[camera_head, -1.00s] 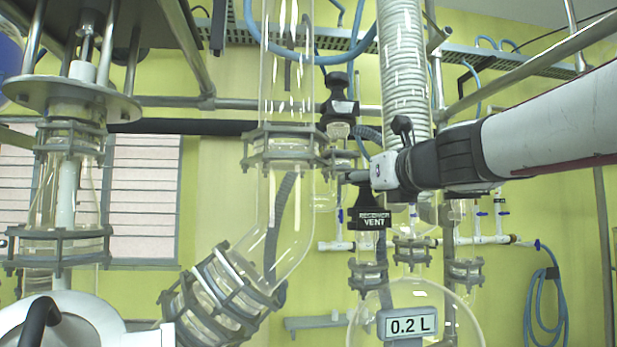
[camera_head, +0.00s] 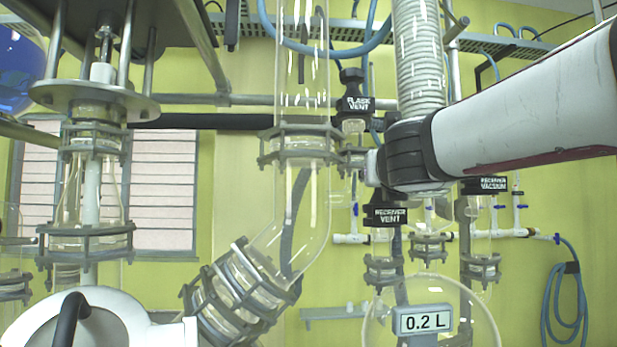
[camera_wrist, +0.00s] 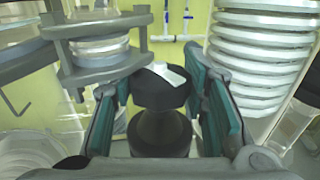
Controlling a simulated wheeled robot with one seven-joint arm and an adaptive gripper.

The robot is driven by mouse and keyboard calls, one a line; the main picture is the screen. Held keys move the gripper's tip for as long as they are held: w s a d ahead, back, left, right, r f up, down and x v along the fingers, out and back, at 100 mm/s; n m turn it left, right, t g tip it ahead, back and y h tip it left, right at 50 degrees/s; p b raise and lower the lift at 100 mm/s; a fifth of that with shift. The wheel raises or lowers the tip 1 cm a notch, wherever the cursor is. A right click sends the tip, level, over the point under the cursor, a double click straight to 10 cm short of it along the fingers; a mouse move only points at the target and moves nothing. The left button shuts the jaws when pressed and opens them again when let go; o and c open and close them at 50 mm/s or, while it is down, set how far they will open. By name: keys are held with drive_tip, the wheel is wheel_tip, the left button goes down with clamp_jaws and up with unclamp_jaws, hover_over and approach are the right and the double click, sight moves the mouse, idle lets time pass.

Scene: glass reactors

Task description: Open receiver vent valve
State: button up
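The receiver vent valve (camera_head: 386,214) is a black knob with a white-lettered label on a glass neck above the round receiver flask (camera_head: 466,312). My gripper (camera_head: 373,168) is beside and just above its top in the head view, mostly hidden by my dark wrist. In the wrist view, my gripper (camera_wrist: 162,112) has its teal-padded fingers apart, one on each side of a black knob (camera_wrist: 160,92) with a light patch on top. Narrow gaps show between pads and knob. The label cannot be read there.
The flask vent valve (camera_head: 354,103) stands up and left, close to the glass column (camera_head: 297,90). The receiver vacuum valve (camera_head: 484,185) is at the right. A ribbed condenser tube (camera_head: 418,60) rises behind my wrist, and a clamped flange (camera_wrist: 97,50) is near the left finger.

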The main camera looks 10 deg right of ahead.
drive_tip(key=shift+n+y+b, duration=0.35)
drive_tip(key=shift+n+y, duration=0.75)
drive_tip(key=shift+y, duration=0.65)
drive_tip(key=shift+n+y+b, duration=0.3)
drive_tip(key=shift+n+y, duration=0.8)
drive_tip(key=shift+y, duration=0.65)
drive_tip(key=shift+n+g+y, duration=0.9)
drive_tip(key=shift+n+y, duration=0.6)
drive_tip(key=shift+y, duration=0.7)
drive_tip(key=o, duration=0.9)
drive_tip(key=shift+o, duration=0.2)
drive_tip(key=shift+s+d, duration=0.1)
drive_tip(key=p+v, duration=0.1)
drive_tip(key=v, duration=0.6)
drive_tip(key=shift+s+d, duration=0.15)
drive_tip(key=shift+s, duration=0.25)
